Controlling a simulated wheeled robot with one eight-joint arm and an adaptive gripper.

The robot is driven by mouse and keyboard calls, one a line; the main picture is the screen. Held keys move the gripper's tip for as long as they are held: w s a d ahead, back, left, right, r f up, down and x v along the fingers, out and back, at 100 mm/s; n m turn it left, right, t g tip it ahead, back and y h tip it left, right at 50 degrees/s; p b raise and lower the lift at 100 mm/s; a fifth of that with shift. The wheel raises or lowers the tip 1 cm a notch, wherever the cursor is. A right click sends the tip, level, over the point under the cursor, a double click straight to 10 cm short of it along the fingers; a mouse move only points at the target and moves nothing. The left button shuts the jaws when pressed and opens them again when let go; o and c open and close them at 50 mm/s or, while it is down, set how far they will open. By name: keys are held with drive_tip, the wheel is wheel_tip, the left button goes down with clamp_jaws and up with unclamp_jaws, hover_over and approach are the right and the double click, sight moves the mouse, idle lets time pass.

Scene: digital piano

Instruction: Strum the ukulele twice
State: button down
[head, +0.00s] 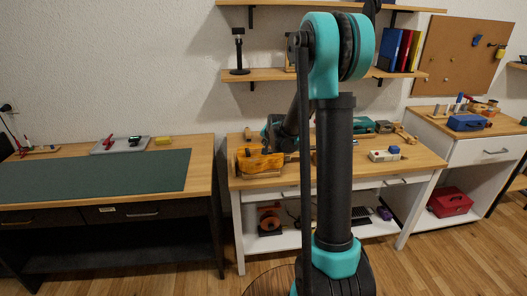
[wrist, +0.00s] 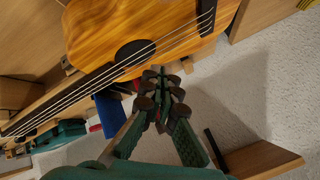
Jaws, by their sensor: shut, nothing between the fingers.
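The ukulele (head: 258,164) has an orange-brown wooden body and lies on the middle workbench in the head view, partly hidden by my arm. In the wrist view the ukulele (wrist: 115,25) fills the upper left, with a dark round sound hole, a dark bridge and pale strings running diagonally down to the left. My gripper (wrist: 162,76) is shut and empty. Its fingertips appear just below the body's edge, close to the sound hole in the picture. I cannot tell whether they touch the ukulele. In the head view the fingertips are too small to make out.
The middle workbench (head: 410,165) also carries a cream box with a blue top (head: 385,154) and a teal case (head: 363,125) at the back. Shelves (head: 250,75) hang above. A bench with a green mat (head: 90,176) stands at left.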

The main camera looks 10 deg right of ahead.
drive_tip(key=shift+r, duration=0.1)
drive_tip(key=shift+r, duration=2.4)
